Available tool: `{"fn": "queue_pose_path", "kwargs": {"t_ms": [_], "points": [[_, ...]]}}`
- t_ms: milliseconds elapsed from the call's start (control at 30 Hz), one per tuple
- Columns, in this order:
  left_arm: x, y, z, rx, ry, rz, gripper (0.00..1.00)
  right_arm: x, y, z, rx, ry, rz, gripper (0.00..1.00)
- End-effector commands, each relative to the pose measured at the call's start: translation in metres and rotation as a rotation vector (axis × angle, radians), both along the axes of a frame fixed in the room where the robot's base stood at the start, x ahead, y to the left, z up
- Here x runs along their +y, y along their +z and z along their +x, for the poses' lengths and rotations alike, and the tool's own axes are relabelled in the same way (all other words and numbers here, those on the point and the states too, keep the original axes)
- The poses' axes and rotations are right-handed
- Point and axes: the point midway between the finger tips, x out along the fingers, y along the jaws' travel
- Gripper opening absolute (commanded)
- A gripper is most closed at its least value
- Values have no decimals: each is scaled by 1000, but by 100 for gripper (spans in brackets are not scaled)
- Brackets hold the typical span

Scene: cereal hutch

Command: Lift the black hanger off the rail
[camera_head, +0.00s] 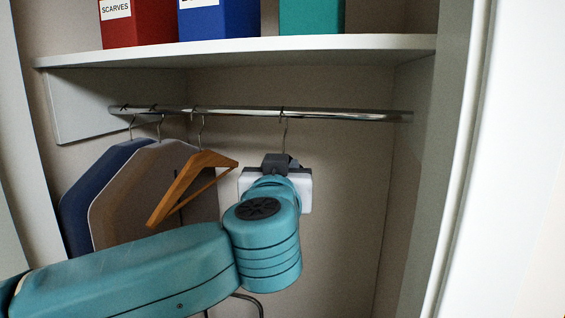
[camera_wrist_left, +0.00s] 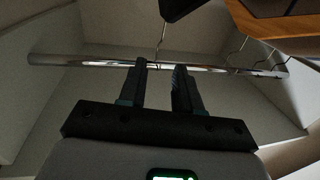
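The black hanger shows in the left wrist view as a dark shape at the top edge (camera_wrist_left: 182,8); its thin hook runs to the rail (camera_wrist_left: 98,62). In the head view its hook (camera_head: 285,132) hangs on the rail (camera_head: 345,115), and my left arm hides its body. My left gripper (camera_wrist_left: 160,68) is just by the rail, its two fingers apart with the hook showing between their tips. It also shows in the head view (camera_head: 284,161), mostly covered by my wrist. I cannot tell whether a finger touches the hook. My right gripper is in neither view.
A wooden hanger (camera_head: 186,182), a beige garment (camera_head: 132,190) and a blue garment (camera_head: 80,205) hang to the left. A shelf (camera_head: 240,50) with red, blue and teal boxes lies above the rail. The rail's right part is empty, beside the side wall (camera_head: 425,150).

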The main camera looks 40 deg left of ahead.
Motion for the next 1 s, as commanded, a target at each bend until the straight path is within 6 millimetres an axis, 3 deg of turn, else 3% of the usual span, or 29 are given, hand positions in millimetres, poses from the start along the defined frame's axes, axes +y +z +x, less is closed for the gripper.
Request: {"fn": "queue_pose_path", "kwargs": {"t_ms": [600,800,1000], "points": [[81,0,95,2,4,1,33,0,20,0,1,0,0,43],[97,0,115,1,2,1,33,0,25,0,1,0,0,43],[102,-1,122,0,0,1,33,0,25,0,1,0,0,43]]}}
